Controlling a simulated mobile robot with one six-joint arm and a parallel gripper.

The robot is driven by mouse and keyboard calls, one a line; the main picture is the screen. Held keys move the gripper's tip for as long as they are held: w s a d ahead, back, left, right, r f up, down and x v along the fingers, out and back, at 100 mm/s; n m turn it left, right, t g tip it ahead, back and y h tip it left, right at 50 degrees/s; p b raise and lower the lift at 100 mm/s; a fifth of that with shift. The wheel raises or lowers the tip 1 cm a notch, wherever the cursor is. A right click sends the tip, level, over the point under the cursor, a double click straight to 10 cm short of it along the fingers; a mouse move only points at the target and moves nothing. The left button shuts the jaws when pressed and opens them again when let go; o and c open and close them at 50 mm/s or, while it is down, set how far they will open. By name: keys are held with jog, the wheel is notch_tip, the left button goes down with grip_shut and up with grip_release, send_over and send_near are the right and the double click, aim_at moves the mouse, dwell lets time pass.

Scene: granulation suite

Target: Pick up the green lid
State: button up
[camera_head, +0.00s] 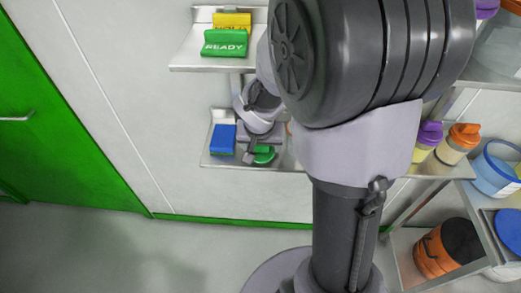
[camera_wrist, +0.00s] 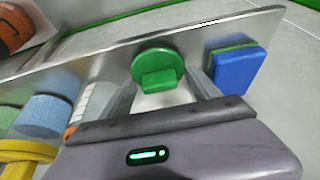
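The green lid (camera_wrist: 150,56) is a round disc with a raised block-shaped grip, on the metal shelf (camera_wrist: 106,59). In the wrist view it lies just ahead of my gripper (camera_wrist: 162,82), between the lines of the two fingers. The fingers are spread apart, with no visible contact on the lid. In the head view, my gripper (camera_head: 256,151) is over the lower wall shelf (camera_head: 215,161), and the green lid (camera_head: 265,158) shows partly beneath it. My arm hides part of that shelf.
A blue block (camera_wrist: 234,70) with a green edge stands close right of the lid. On the left are a white ribbed item (camera_wrist: 94,101) and a blue cylinder (camera_wrist: 43,115). Above is another shelf with a green READY sign (camera_head: 225,43). Open floor (camera_head: 180,255) lies below.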

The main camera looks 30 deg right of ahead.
aim_at(261, 154)
jog(key=c, duration=0.5)
jog(key=shift+s+a+r, duration=0.15)
jog(key=shift+s+r, duration=0.1)
jog(key=shift+r, duration=0.1)
jog(key=r+p, duration=0.2)
jog(key=r, duration=0.1)
jog(key=r+p, duration=0.2)
jog(key=r, duration=0.2)
jog(key=shift+s+a, duration=0.15)
jog(key=shift+s, duration=0.05)
jog(key=s+a+b, duration=0.2)
jog(key=s+a, duration=0.1)
jog(key=s, duration=0.2)
jog(key=s+a+b, duration=0.3)
jog(key=s+a, duration=0.1)
jog(key=s, duration=0.1)
jog(key=s+a+b, duration=0.3)
jog(key=s, duration=0.2)
jog(key=shift+s+a+f, duration=0.3)
jog(key=shift+s, duration=0.1)
